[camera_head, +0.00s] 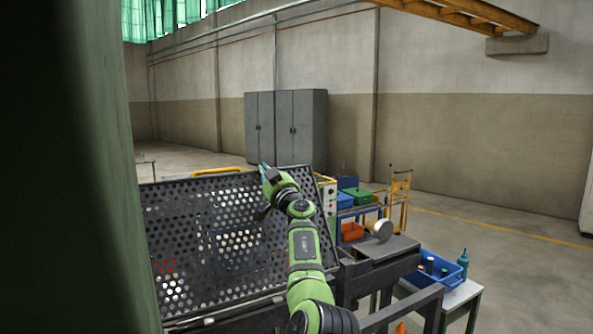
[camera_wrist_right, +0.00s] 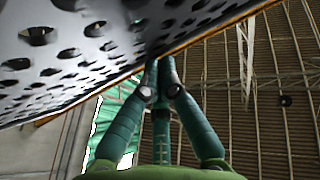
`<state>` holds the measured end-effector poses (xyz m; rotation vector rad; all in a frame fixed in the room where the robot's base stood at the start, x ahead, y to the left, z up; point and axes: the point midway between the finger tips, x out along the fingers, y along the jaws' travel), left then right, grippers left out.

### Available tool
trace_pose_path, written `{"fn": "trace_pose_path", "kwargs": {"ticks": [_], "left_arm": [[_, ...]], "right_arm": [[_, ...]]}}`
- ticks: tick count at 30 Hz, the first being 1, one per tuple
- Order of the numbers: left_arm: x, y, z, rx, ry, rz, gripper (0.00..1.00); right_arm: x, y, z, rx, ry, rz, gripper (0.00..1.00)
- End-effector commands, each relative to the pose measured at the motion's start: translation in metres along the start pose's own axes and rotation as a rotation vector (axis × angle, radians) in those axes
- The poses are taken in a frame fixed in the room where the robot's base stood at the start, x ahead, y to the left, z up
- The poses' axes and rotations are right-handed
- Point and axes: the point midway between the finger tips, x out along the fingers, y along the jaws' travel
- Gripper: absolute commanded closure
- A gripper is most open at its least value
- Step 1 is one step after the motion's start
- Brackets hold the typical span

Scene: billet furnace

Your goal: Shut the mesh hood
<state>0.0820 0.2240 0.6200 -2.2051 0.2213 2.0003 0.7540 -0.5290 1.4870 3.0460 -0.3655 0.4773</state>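The mesh hood (camera_head: 222,215) is a dark perforated panel standing raised and tilted, left of centre in the head view. In the right wrist view the hood (camera_wrist_right: 85,70) fills the upper left, very close to the fingers. My right gripper (camera_head: 266,173) is at the hood's upper right edge, with my arm crossing in front of the panel. In the right wrist view its green fingers (camera_wrist_right: 162,75) are drawn together, tips at the hood's edge. I see no part of the hood between them; exact contact is unclear. My left gripper is not in view.
Right of the hood stand a dark bench (camera_head: 385,247), a blue bin (camera_head: 440,267) with bottles on a small table, and a yellow trolley (camera_head: 399,195). Grey cabinets (camera_head: 287,127) stand at the back wall. The floor at right is clear.

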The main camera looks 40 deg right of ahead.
Motion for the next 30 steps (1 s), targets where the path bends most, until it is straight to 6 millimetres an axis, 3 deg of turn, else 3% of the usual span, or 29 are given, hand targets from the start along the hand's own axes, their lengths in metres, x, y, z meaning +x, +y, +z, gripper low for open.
{"fn": "trace_pose_path", "kwargs": {"ticks": [9, 30], "left_arm": [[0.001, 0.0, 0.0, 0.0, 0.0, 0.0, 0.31], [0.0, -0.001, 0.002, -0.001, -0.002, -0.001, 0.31]], "right_arm": [[0.009, -0.001, 0.017, 0.0, -0.057, -0.004, 1.0], [0.01, -0.001, 0.016, -0.001, -0.06, -0.003, 1.0]]}}
